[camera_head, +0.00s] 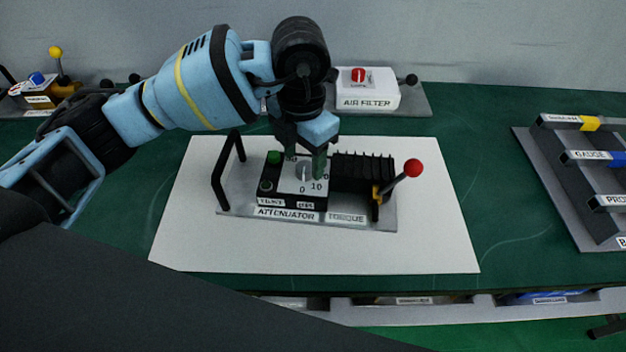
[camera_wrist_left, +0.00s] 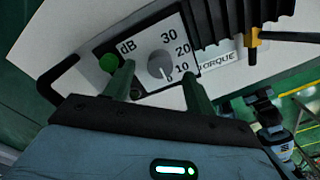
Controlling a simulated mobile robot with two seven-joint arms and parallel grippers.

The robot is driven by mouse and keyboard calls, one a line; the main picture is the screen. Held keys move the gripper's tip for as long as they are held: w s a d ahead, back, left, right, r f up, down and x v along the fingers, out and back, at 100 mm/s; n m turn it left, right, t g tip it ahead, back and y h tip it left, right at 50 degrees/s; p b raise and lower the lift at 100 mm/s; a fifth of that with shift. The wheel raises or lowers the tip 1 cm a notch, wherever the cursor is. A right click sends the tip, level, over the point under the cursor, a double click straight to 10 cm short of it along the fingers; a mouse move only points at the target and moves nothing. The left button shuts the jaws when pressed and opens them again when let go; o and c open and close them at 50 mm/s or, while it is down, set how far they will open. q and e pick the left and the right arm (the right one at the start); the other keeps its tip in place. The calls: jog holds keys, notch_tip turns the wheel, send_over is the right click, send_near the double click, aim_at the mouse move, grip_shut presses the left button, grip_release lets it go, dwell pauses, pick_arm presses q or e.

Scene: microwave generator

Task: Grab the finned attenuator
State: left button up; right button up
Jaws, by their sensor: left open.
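The finned attenuator (camera_head: 362,172) is a black block with fins, joined to a dial box (camera_head: 300,182) on a grey plate marked ATTENUATOR and TORQUE. The plate carries a black handle at its left and a red-knobbed lever (camera_head: 413,168) at its right. My left gripper (camera_head: 303,165) points down over the dial box, open and empty. In the left wrist view, its fingers (camera_wrist_left: 158,80) are apart, with the grey dial knob (camera_wrist_left: 160,65) showing between them. The fins (camera_wrist_left: 208,22) lie to the right of the fingers. Contact with the box cannot be told.
The plate lies on a white mat (camera_head: 440,245) on a green bench. A white AIR FILTER box (camera_head: 367,92) stands behind. A rack of labelled bars (camera_head: 590,190) is at the right. The bench between mat and rack is clear.

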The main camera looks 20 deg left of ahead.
pick_arm(q)
jog(key=shift+f, duration=1.1)
grip_shut()
jog(key=shift+r, duration=0.15)
dwell(0.4)
